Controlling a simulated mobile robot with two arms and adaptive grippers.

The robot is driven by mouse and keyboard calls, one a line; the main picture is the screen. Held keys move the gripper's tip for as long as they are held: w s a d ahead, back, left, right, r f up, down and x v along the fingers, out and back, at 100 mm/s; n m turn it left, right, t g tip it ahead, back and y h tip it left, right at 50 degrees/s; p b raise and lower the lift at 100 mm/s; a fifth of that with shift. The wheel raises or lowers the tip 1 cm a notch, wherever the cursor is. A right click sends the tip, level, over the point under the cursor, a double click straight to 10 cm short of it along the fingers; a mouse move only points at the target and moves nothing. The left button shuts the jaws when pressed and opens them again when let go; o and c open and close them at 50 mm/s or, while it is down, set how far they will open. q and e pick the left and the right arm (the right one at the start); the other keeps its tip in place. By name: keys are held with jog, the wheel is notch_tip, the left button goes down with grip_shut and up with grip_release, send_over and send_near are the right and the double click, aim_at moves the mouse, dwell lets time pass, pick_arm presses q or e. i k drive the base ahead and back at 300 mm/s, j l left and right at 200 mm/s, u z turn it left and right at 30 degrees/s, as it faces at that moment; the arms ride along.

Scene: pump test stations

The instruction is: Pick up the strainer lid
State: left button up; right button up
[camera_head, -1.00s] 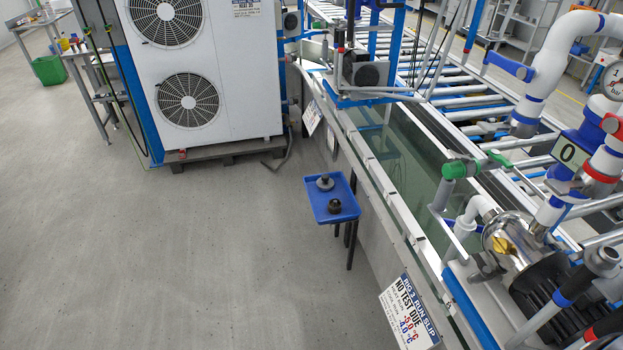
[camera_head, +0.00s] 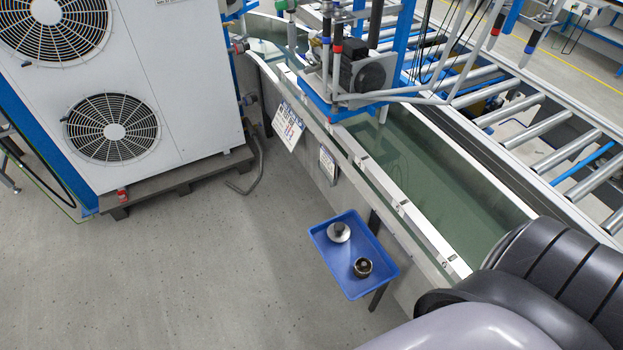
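A blue tray (camera_head: 325,240) stands on a stand beside the long water tank. Two small dark items lie in it. One is a grey disc with a dark raised knob (camera_head: 339,232), which looks like the strainer lid. The other is a dark round cup-like piece (camera_head: 362,267) with a hollow top. They lie apart from each other. No gripper shows in the head view. Part of my own arm fills the lower right corner, right of the tray and apart from it.
The water tank (camera_head: 400,165) runs diagonally behind the tray, with signs on its front wall. A white fan unit (camera_head: 115,90) stands on a dark pallet (camera_head: 175,183) at left. A pump (camera_head: 365,72) sits over the tank. The grey floor left of the tray is clear.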

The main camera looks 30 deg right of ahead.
aim_at(337, 232)
jog(key=i, duration=1.1)
jog(key=i+j+z, duration=0.1)
jog(key=i, duration=1)
jog(key=z, duration=0.45)
jog(key=i+z, duration=0.1)
jog(key=z, duration=0.35)
jog(key=j+z, duration=0.1)
jog(key=z, duration=0.3)
jog(key=i+z, duration=0.1)
jog(key=z, duration=0.35)
jog(key=j+z, duration=0.15)
jog(key=z, duration=0.3)
